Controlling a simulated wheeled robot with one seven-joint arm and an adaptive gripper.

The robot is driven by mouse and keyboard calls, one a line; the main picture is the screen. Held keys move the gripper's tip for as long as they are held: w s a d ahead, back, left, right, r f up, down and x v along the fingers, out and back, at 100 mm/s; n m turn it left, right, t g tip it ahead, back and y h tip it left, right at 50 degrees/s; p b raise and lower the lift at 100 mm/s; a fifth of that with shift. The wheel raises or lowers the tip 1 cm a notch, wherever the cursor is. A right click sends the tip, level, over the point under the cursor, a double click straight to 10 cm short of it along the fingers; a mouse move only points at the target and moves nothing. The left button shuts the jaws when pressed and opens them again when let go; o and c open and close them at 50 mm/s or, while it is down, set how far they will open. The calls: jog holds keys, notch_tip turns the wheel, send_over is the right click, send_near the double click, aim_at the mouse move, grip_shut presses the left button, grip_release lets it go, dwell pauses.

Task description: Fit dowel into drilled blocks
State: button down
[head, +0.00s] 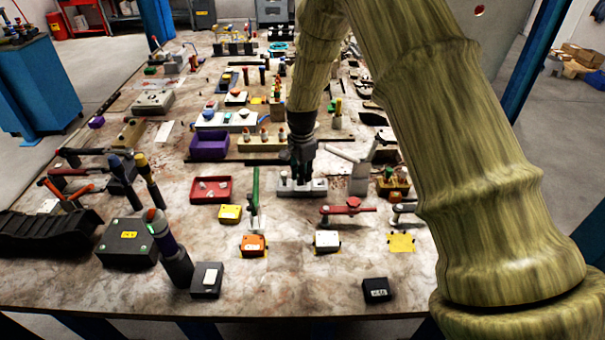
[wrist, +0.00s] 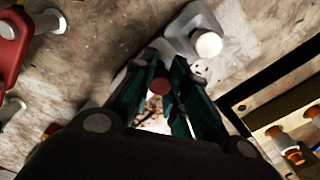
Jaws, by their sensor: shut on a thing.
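My gripper (head: 301,172) points down over a grey drilled block (head: 319,186) near the middle of the table in the head view. In the wrist view, the dark green fingers of my gripper (wrist: 163,95) are closed around a small piece with a dull red round end (wrist: 160,82), which looks like the dowel. The grey block in the wrist view (wrist: 190,22) has a pale round peg (wrist: 208,44) standing at one end. The fingers hide part of the block, and I cannot tell whether the dowel's lower end is in a hole.
A red tray (head: 211,198) and a green upright lever (head: 255,190) stand left of the block. A grey lever clamp (head: 358,170) is close on the right, and a red clamp (head: 347,208) lies in front.

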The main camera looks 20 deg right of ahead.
jog(key=c, duration=1.3)
grip_release()
notch_tip(320, 180, up, 12)
